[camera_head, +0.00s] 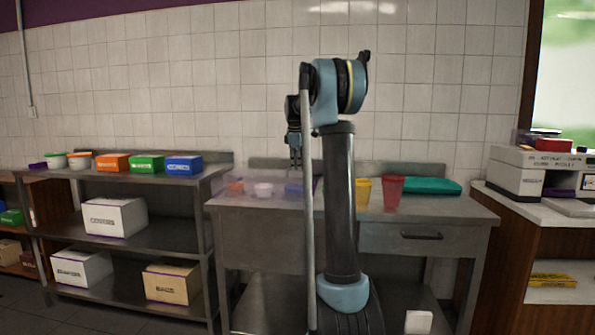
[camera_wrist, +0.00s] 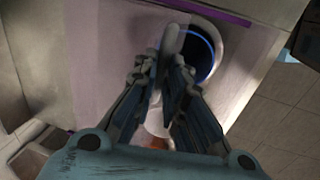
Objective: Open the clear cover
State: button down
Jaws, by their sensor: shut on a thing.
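The clear cover (camera_wrist: 105,60) is a see-through panel with a purple strip along one edge in the wrist view. In the head view it is hard to make out over the containers on the steel counter. My gripper (camera_wrist: 168,75) is shut on a pale, rounded piece (camera_wrist: 173,38) that looks like the cover's handle. In the head view my gripper (camera_head: 295,160) points down just above the containers. A blue-rimmed container (camera_wrist: 205,52) is beside the fingers, and a white one (camera_wrist: 156,123) lies partly hidden between them. How far the cover is raised cannot be told.
A yellow cup (camera_head: 363,191), a red cup (camera_head: 393,191) and a teal tray (camera_head: 432,186) stand on the right of the counter (camera_head: 450,210). A shelf (camera_head: 150,236) with coloured boxes is at the left. My arm hides the counter's middle.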

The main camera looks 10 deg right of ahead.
jog(key=shift+w+d, duration=0.2)
jog(key=shift+w, duration=0.8)
jog(key=shift+w+d, duration=0.2)
jog(key=shift+w, duration=0.8)
jog(key=shift+w+d, duration=0.2)
jog(key=shift+w, duration=0.8)
jog(key=c, duration=1.7)
grip_release()
jog(key=shift+o, duration=0.2)
jog(key=shift+d, duration=0.1)
jog(key=shift+r, duration=0.15)
notch_tip(320, 180, up, 11)
jog(key=s, duration=0.2)
jog(key=shift+a+r, duration=0.15)
jog(key=shift+a, duration=0.25)
jog(key=shift+s, duration=0.1)
